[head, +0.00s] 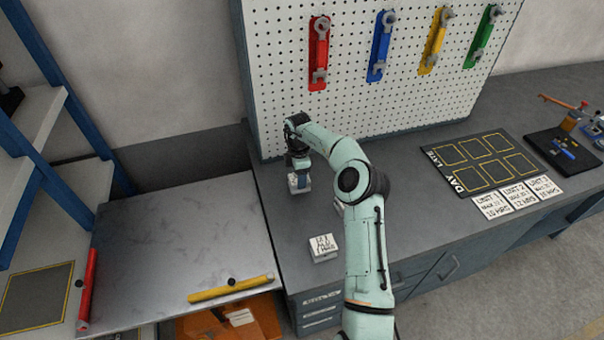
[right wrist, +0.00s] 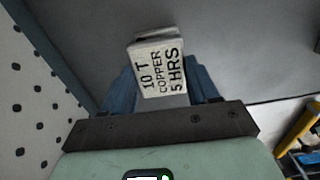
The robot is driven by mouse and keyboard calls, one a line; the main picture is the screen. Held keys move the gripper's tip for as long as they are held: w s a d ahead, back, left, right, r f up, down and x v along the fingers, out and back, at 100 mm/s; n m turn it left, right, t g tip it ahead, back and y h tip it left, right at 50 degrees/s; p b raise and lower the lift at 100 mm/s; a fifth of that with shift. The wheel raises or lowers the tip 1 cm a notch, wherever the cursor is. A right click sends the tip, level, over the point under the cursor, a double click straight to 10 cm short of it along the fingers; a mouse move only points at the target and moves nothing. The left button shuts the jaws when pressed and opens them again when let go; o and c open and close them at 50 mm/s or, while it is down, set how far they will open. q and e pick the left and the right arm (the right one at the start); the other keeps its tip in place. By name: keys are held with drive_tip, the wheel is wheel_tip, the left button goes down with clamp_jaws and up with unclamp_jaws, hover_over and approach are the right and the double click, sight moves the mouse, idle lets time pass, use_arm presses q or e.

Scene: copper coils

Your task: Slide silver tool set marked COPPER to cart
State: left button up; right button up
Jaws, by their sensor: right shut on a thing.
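The silver tool set marked COPPER (right wrist: 158,72) shows in the right wrist view, its label reading "10 T COPPER 5 HRS". My right gripper (right wrist: 161,88) is shut on it, with a blue finger on each side. In the head view the set (head: 300,187) is at the bench's left end near the pegboard, under my right gripper (head: 299,176). I cannot tell whether it touches the bench. The grey cart top (head: 165,235) lies to the left and looks bare in the middle. My left gripper is not in view.
Another labelled block (head: 323,248) sits on the grey bench (head: 275,215) near its left edge; one more is mostly hidden by my arm. A yellow bar (head: 230,288) and a red bar (head: 88,285) edge the cart. The pegboard (head: 370,60) rises behind.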

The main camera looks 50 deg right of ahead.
drive_tip(key=a, duration=0.2)
drive_tip(key=w+a, duration=0.1)
drive_tip(key=a, duration=0.1)
drive_tip(key=shift+a, duration=0.1)
drive_tip(key=a, duration=0.2)
drive_tip(key=w+a, duration=0.1)
drive_tip(key=a, duration=0.1)
drive_tip(key=shift+w+a+b, duration=0.2)
drive_tip(key=shift+a+b, duration=0.15)
drive_tip(key=shift+a, duration=0.05)
drive_tip(key=shift+w+a, duration=0.2)
drive_tip(key=shift+a, duration=0.55)
drive_tip(key=shift+w+a, duration=0.25)
drive_tip(key=shift+a, duration=0.55)
drive_tip(key=shift+w+a, duration=0.2)
drive_tip(key=shift+a, duration=0.55)
drive_tip(key=shift+w+a+p, duration=0.15)
drive_tip(key=shift+w+a, duration=0.15)
drive_tip(key=shift+a, duration=0.8)
drive_tip(key=shift+w+a+p, duration=0.15)
drive_tip(key=shift+w+a, duration=0.2)
drive_tip(key=shift+a, duration=0.8)
drive_tip(key=shift+w+a+p, duration=0.15)
drive_tip(key=shift+w+a, duration=0.15)
drive_tip(key=shift+a, duration=0.8)
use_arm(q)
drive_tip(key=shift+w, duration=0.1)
